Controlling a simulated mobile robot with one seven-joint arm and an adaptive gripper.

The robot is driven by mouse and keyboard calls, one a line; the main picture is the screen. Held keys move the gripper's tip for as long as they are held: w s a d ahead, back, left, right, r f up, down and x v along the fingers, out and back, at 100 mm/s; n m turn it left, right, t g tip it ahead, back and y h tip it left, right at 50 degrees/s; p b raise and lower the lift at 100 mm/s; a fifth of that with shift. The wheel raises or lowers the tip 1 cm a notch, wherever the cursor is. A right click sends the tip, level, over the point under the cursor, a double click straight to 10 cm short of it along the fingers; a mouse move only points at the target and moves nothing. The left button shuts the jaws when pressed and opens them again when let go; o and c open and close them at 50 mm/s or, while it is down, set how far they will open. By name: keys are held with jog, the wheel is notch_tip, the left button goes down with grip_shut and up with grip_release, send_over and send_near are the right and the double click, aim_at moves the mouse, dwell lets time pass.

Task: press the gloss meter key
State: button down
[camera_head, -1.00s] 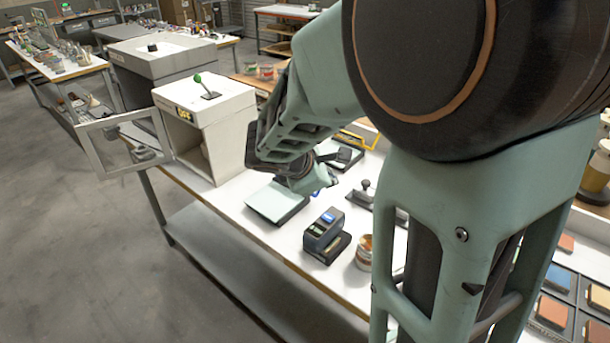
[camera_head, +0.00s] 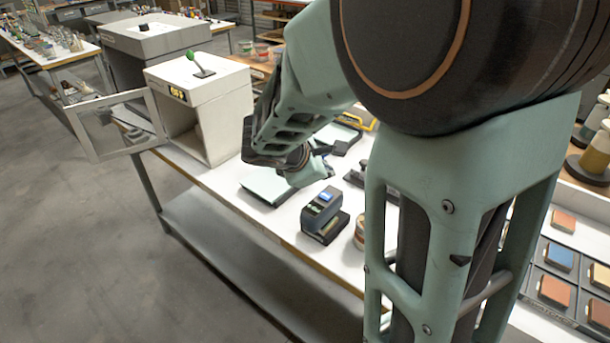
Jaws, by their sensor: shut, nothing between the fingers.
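A small dark blue-grey bench instrument (camera_head: 322,213) with a bright blue key on its top stands on a black base near the table's front edge. It appears to be the gloss meter. My gripper (camera_head: 322,151) is mostly hidden behind my own pale green wrist; only a dark part shows past it. My wrist hangs just behind and left of the instrument, apart from it in the picture. The fingertips are not clearly visible, and the gripper appears shut and empty. The key is in clear view with nothing on it.
A pale flat plate device (camera_head: 264,190) lies left of the instrument. A can (camera_head: 360,232) stands right of it, partly behind my arm. A white cabinet (camera_head: 200,90) with an open framed door (camera_head: 110,127) stands farther left. A sample tray (camera_head: 548,303) is at right.

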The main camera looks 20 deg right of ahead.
aim_at(325, 197)
jog(key=shift+f+b, duration=1.5)
jog(key=shift+f, duration=0.6)
jog(key=shift+f, duration=0.1)
jog(key=shift+f+b, duration=0.35)
jog(key=shift+b, duration=0.15)
jog(key=shift+f+b, duration=0.35)
jog(key=shift+b, duration=0.05)
jog(key=shift+r, duration=0.1)
jog(key=shift+r+p, duration=0.6)
jog(key=shift+r, duration=0.15)
notch_tip(325, 197, up, 5)
jog(key=p, duration=0.4)
dwell(0.3)
